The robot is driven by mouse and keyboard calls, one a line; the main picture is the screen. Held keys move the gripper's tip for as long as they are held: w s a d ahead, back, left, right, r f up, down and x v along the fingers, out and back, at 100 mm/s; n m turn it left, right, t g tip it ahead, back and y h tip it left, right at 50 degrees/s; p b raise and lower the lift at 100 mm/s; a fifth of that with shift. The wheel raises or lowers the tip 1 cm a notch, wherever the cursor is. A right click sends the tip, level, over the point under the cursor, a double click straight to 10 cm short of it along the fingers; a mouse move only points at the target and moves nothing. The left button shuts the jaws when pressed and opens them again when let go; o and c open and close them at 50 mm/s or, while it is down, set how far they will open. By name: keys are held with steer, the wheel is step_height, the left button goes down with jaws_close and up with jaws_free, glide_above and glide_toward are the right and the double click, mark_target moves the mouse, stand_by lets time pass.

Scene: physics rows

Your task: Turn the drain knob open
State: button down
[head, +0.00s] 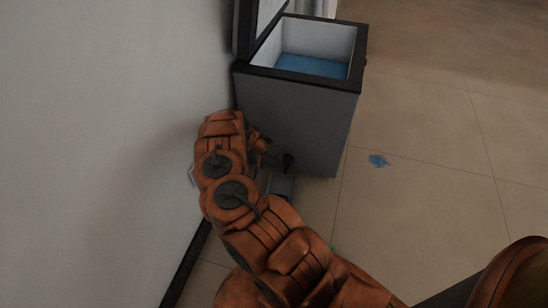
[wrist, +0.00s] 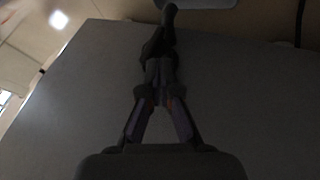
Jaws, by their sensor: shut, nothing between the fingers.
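The drain knob (head: 288,162) is a small dark shape low on the front face of the grey cooler box (head: 300,115). In the wrist view a dark upright shape with a rounded end (wrist: 169,14), which looks like the drain knob, stands just beyond my fingertips. My gripper (wrist: 160,72) is shut with nothing held, its fingers pointing at that shape. I cannot tell whether the tips touch it. In the head view my gripper (head: 272,154) is close beside the knob, partly hidden by my arm. The knob's turn position is too dark to read.
The cooler's lid (head: 245,25) is open, with blue at the bottom inside (head: 312,66). A grey tray-like thing (head: 280,186) lies on the floor below the knob. A white wall (head: 100,120) is close on the left. Floor on the right is free except a blue patch (head: 378,160).

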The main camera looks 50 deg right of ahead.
steer(key=shift+s+d+f, duration=0.1)
steer(key=shift+d+f, duration=0.15)
steer(key=shift+f, duration=0.1)
steer(key=shift+r+p, duration=0.2)
steer(key=shift+p, duration=0.25)
steer(key=shift+s, duration=0.1)
